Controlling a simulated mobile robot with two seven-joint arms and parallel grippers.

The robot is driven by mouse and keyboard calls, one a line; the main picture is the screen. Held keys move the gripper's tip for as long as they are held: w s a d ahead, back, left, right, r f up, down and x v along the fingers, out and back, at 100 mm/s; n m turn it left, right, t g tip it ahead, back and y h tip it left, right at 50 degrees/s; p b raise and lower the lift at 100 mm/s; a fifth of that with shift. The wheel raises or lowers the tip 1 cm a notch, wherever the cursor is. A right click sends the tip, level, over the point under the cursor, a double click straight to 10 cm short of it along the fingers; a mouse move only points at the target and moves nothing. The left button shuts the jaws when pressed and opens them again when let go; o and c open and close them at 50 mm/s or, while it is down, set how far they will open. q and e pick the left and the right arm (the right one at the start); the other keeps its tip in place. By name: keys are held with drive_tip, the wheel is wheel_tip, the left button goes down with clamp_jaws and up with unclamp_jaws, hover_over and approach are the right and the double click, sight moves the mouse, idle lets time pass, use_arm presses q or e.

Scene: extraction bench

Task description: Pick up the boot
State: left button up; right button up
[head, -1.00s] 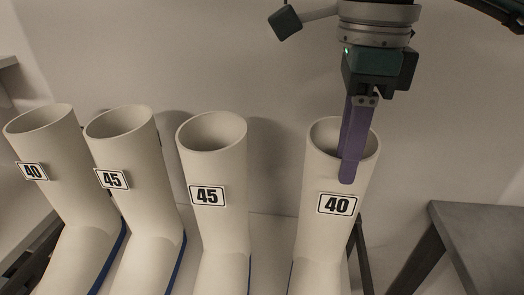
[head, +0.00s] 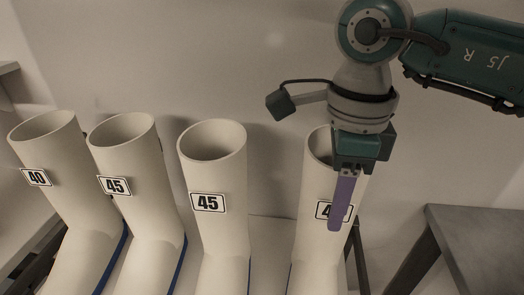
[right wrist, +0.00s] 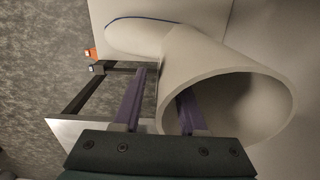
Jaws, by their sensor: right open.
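The boot at the right of the row (head: 318,255) is pale, upright, and carries a label that my finger partly covers, leaving a "4" showing. My right gripper (head: 340,215) points down at its shaft; one purple finger is in front of the outer wall, across the label. The other finger is hidden in the head view. In the right wrist view the boot (right wrist: 235,75) shows its open top, with one finger of the gripper (right wrist: 160,84) outside the wall and one inside the opening. The jaws are open around the wall. My left gripper is not in view.
Three more pale boots stand to the left, labelled 45 (head: 214,235), 45 (head: 128,165) and 40 (head: 60,205). A grey table (head: 480,235) stands at the right. A wall is close behind the boots.

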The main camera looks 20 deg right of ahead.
drive_tip(key=shift+f, duration=0.25)
idle(0.3)
clamp_jaws()
drive_tip(key=shift+r, duration=0.1)
idle(1.2)
